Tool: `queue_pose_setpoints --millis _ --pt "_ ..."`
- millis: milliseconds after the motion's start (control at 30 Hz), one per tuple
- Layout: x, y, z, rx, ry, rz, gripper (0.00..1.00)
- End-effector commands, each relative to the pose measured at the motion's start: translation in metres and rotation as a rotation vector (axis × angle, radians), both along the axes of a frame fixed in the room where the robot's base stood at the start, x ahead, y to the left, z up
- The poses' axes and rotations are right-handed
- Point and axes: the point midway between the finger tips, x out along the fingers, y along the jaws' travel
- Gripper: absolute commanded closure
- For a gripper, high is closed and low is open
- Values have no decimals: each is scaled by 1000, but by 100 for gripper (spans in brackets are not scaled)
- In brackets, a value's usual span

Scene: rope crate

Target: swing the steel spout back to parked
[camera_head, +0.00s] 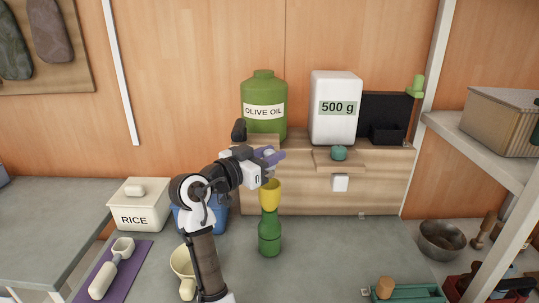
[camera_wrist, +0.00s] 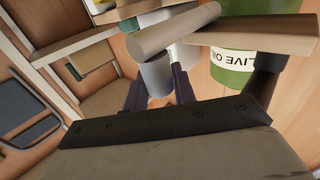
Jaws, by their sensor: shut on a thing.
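My gripper (camera_head: 271,156) is in front of the olive oil dispenser, with its purple fingers at the shelf front, above the yellow funnel (camera_head: 270,192). In the wrist view my gripper (camera_wrist: 158,84) has its two fingers on either side of a grey cylinder (camera_wrist: 155,72), which looks like the steel spout's end. A pale grey bar (camera_wrist: 176,29) crosses just beyond it. The fingers and arm hide the spout in the head view. The green olive oil dispenser (camera_head: 264,91) stands on its wooden shelf (camera_head: 300,195). The funnel sits in a green bottle (camera_head: 269,235).
A white 500 g dispenser (camera_head: 335,85) with a teal knob (camera_head: 339,153) below stands to the right. A rice box (camera_head: 138,213), a blue container (camera_head: 190,222) and a cream scoop (camera_head: 182,263) are at left. A metal bowl (camera_head: 441,238) is at right.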

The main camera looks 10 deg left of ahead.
Motion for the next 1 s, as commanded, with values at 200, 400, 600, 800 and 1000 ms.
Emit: queue_pose_setpoints --millis 200,400,600,800,1000 --pt "0 0 0 0 0 0 100" --pt "0 -3 0 0 0 22 100" --pt "2 -13 0 1 -2 105 100" --pt "9 -29 1 2 -2 256 100" --pt "19 -46 2 0 -1 428 100"
